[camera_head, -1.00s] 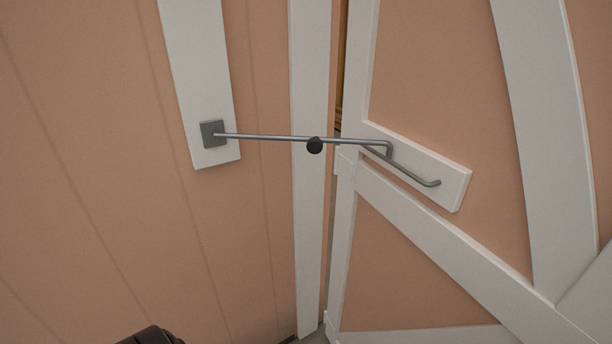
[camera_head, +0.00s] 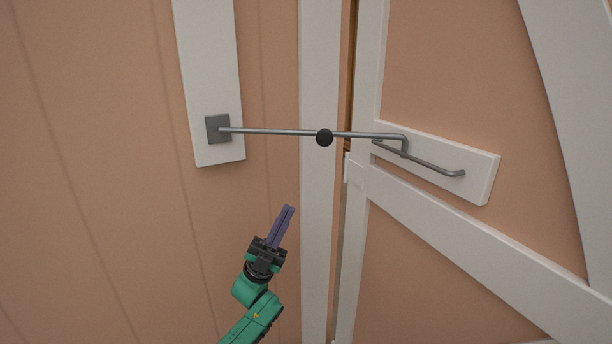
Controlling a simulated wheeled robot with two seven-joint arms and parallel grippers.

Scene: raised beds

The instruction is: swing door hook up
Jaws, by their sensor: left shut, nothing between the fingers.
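The door hook (camera_head: 275,132) is a thin grey metal rod with a black round knob (camera_head: 324,138) near its middle. It runs nearly level from a grey square mount (camera_head: 217,129) on the left wall, across the gap, to the door. Its bent right end meets a grey metal bar (camera_head: 432,167) on the door's white board. My left gripper (camera_head: 288,209) has purple fingers and a green arm. It is shut and empty, below and left of the knob, apart from the hook. My right gripper is out of view.
The door (camera_head: 440,75), peach with white trim, stands slightly ajar, with a narrow dark gap beside the white post (camera_head: 319,60). The peach wall (camera_head: 100,180) fills the left. Nothing else shows between the gripper and the hook.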

